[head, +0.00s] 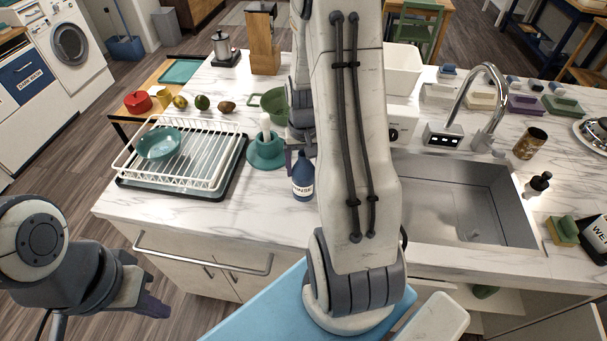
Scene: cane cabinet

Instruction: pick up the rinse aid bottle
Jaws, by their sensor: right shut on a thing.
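The rinse aid bottle (303,183) is dark blue with a pale label reading "RINSE". It is upright at the counter's front part, right of the teal holder; I cannot tell whether its base touches the counter. My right gripper (300,158) is at the bottle's upper part and shut on it. My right arm hides part of the gripper and what lies behind it. My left gripper (150,306) is low at the left, in front of the cabinet and away from the bottle. Its fingers are seen edge-on, so their opening is unclear.
A white dish rack (190,176) with a teal bowl (158,144) stands left of the teal holder (266,152). A green pot (272,103) is behind. The sink (465,205) lies right of my arm. Bare marble counter (250,215) lies in front of the bottle.

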